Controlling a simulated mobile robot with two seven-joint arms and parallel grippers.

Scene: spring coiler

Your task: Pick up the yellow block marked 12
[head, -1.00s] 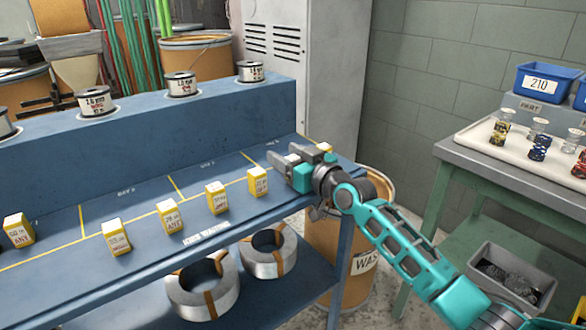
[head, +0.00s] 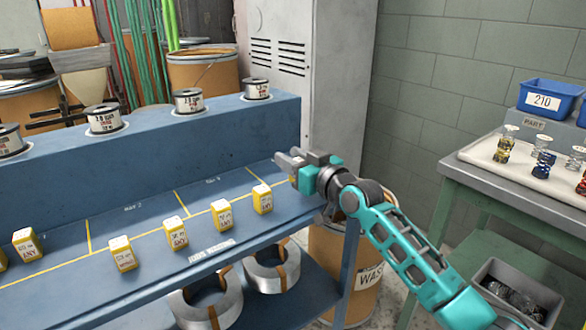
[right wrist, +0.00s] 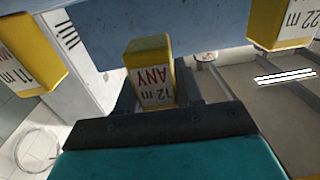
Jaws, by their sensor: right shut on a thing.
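The yellow block marked 12 m ANY (right wrist: 150,72) shows upside down in the right wrist view, between the fingers of my right gripper (right wrist: 170,95). In the head view my right gripper (head: 290,160) is shut over the right end of the blue bench; its fingers point left, and the held block cannot be made out there. My left gripper is not in view.
Several other yellow blocks stand in a row on the blue bench (head: 140,215), the nearest being one (head: 262,198) left of the gripper. Blocks marked 11 m (right wrist: 28,55) and 22 m (right wrist: 282,25) show in the wrist view. Wire spools (head: 188,101) stand on the raised ledge behind.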

